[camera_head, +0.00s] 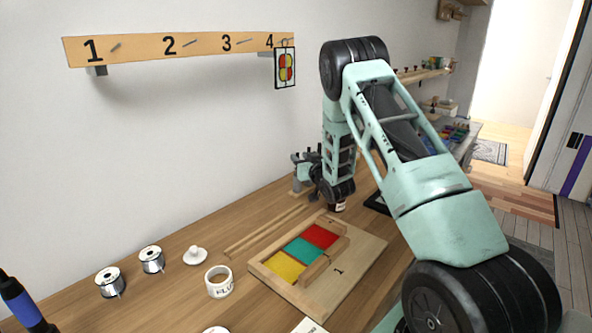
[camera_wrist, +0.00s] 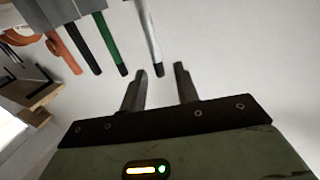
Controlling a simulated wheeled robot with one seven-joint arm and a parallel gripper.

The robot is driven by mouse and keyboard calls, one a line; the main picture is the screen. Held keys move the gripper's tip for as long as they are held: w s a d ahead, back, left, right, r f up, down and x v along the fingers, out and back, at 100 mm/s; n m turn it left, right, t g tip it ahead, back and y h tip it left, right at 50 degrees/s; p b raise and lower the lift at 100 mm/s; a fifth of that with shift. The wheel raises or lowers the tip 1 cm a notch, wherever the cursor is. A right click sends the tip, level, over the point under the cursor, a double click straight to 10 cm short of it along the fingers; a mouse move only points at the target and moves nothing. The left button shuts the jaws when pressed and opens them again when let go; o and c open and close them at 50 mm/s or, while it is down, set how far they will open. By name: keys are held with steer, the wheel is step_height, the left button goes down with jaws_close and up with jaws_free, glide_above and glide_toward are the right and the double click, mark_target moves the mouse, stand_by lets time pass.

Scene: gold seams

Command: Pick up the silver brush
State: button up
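In the wrist view, a slim silver-white handle (camera_wrist: 149,35) with a dark end, likely the silver brush, comes down from the top edge. Its upper part is out of frame. My gripper (camera_wrist: 160,73) is open, its two dark fingers apart. The dark end of the handle shows close to the gap between the fingertips, nearer the left one. I cannot tell the depth between them, and no grip shows. In the head view, my arm bends down towards the back of the table near the wall. The silver brush cannot be made out there.
A green handle (camera_wrist: 109,40), a black one (camera_wrist: 82,48) and an orange one (camera_wrist: 62,52) are left of the silver handle. The wooden table (camera_head: 232,305) bears a wooden tray (camera_head: 345,283) with coloured panels, metal spools (camera_head: 110,283) and a white jar (camera_head: 219,287).

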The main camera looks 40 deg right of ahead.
mark_target(298, 155)
steer(key=shift+p+x, duration=0.3)
steer(key=shift+x, duration=1.3)
steer(key=shift+c, duration=0.3)
jaws_close()
